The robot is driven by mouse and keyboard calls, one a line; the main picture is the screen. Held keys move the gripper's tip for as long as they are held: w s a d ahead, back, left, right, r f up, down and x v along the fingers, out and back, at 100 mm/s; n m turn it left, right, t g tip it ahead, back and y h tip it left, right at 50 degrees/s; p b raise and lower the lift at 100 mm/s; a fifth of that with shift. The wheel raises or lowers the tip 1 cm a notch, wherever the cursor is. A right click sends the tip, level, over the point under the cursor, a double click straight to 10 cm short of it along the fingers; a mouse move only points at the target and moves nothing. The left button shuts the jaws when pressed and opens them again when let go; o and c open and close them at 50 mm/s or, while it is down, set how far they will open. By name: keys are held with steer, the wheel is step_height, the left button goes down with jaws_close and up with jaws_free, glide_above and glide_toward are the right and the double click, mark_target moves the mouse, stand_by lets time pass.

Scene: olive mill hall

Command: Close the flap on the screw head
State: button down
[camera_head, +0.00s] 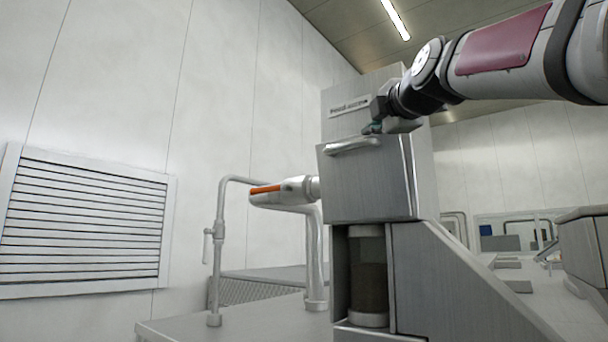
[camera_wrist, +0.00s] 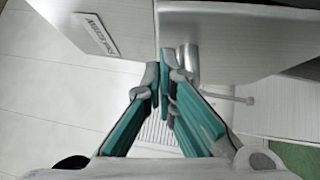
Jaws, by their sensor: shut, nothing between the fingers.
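The screw head (camera_head: 365,95) is a brushed steel box at the top of the machine. Its flap (camera_head: 370,185) is the front panel with a bar handle (camera_head: 352,146). The flap's upper edge seems to stand out from the box, so it looks partly open; how far is hard to tell. In the wrist view, the flap (camera_wrist: 240,35) is at upper right, with its handle (camera_wrist: 187,62) beside my fingertips. My gripper (camera_head: 373,128) is at the flap's top edge, just above the handle's right end. Its teal-padded fingers (camera_wrist: 163,78) are shut and empty. I cannot tell whether they touch the handle.
A nameplate (camera_wrist: 95,33) marks the box face. A bent steel pipe (camera_head: 219,235) rises from the bench (camera_head: 230,325). A sight glass (camera_head: 368,275) sits below.

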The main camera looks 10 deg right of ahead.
steer(key=shift+w+d, duration=0.1)
stand_by(0.3)
steer(key=w+d+p, duration=0.1)
steer(key=p, duration=0.1)
steer(key=w+d+r+m+g+p, duration=0.1)
steer(key=p, duration=0.1)
steer(key=shift+w+d+r+m+g, duration=0.1)
steer(key=shift+w+d+m+g, duration=0.15)
steer(key=shift+d+m+g, duration=0.05)
steer(key=shift+a, duration=0.15)
